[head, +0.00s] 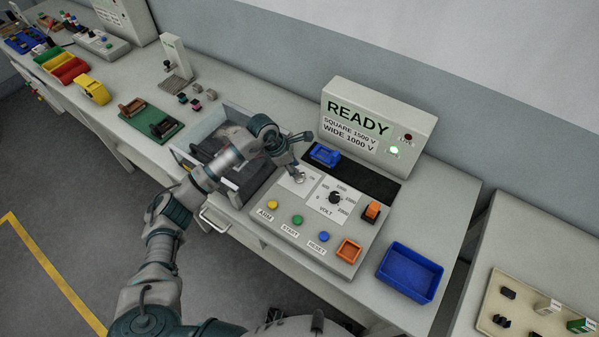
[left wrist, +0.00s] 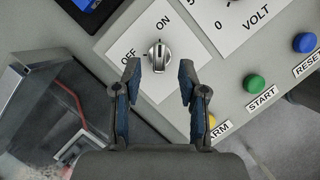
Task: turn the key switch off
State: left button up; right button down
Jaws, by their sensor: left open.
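The key switch (left wrist: 158,55) is a silver knob on a white plate marked OFF and ON. In the left wrist view its raised bar points up, roughly toward ON. In the head view the switch (head: 298,178) sits at the left of the sloped grey console, partly behind my gripper. My left gripper (head: 300,157) is open above it. In the left wrist view the fingertips of my left gripper (left wrist: 160,72) stand on either side of the knob, with a gap on each side. I cannot tell their height over the plate. My right gripper is not in view.
The VOLT dial (head: 334,198) is right of the switch. Yellow (head: 272,204), green (head: 298,219) and blue (head: 323,236) buttons line the front. A READY display (head: 375,125) with a lit green lamp stands behind. An open drawer (head: 215,210) is left; a blue bin (head: 410,273) is right.

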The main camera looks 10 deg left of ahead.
pick_arm(q)
jog(key=x, duration=0.2)
jog(key=shift+a+f, duration=0.2)
jog(key=shift+f, duration=0.15)
jog(key=shift+w+d+f, duration=0.1)
jog(key=shift+w+f, duration=0.1)
jog(key=shift+f, duration=0.35)
jog(key=shift+d, duration=0.5)
jog(key=c, duration=0.7)
grip_shut()
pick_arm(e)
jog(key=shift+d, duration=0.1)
